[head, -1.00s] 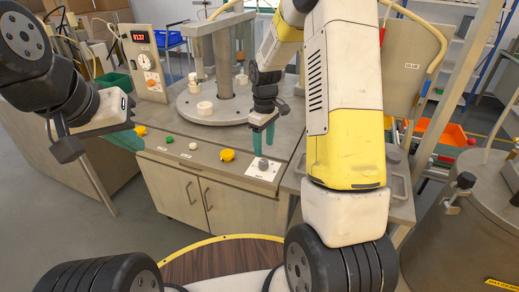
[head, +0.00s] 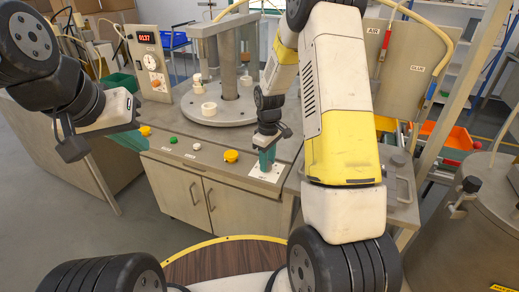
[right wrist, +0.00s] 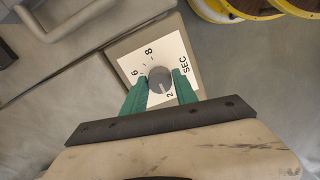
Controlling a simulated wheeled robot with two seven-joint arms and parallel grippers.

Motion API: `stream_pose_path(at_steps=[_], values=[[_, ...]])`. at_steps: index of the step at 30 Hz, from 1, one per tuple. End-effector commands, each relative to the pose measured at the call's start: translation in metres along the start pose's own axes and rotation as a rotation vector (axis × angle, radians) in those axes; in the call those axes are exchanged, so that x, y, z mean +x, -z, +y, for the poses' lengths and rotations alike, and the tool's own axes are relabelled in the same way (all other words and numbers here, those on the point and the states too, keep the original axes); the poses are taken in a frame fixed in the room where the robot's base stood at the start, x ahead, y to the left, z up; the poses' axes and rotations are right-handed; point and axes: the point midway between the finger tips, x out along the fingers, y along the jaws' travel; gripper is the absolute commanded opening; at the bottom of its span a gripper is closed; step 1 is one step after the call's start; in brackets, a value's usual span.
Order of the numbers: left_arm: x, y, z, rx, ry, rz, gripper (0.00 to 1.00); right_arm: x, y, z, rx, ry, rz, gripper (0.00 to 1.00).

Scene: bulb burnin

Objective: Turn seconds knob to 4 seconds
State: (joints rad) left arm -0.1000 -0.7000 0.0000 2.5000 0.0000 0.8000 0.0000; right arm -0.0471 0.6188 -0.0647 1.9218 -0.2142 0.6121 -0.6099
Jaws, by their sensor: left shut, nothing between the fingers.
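The seconds knob (right wrist: 160,79) is a grey round knob on a white dial plate (right wrist: 181,50) marked 2, 6, 8 and SEC. Its pale pointer line appears to point towards the 2; the 4 is not visible, perhaps behind a finger. My right gripper (right wrist: 160,88) is open, with its green fingers on either side of the knob and small gaps showing. In the head view my right gripper (head: 266,163) is down at the plate (head: 264,176) and hides the knob. My left gripper (head: 130,140) is shut and empty, left of the bench.
A yellow button (head: 231,156), a white button (head: 197,146) and a green button (head: 173,140) sit on the bench front edge. A round turntable (head: 218,108) stands behind. A red display (head: 146,37) reads 0137. A metal drum (head: 458,235) stands at right.

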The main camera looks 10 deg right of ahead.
Motion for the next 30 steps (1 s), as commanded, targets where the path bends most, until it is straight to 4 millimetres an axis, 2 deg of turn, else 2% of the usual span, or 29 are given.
stream_pose_path(at_steps=[1,3,11,17,30], values=[[0.0,0.0,0.0,0.0,0.0,0.0,0.0,-0.0001,0.0,0.0001,0.0,0.0,0.0,0.12],[0.0,0.0,0.0,0.0,0.0,0.0,0.0,-0.0002,0.0,0.0001,0.0,0.0,0.0,0.0],[0.0,0.0,0.0,0.0,0.0,0.0,0.0,-0.0004,0.0001,0.0001,0.02,0.0,0.0,0.0],[0.0,0.0,0.0,0.0,0.0,0.0,0.0,-0.0004,-0.0001,0.0003,0.101,-0.001,0.0,0.0],[0.0,0.0,0.0,0.0,0.0,0.0,0.0,-0.0006,0.0003,0.0,0.479,-0.002,0.0,0.0]])
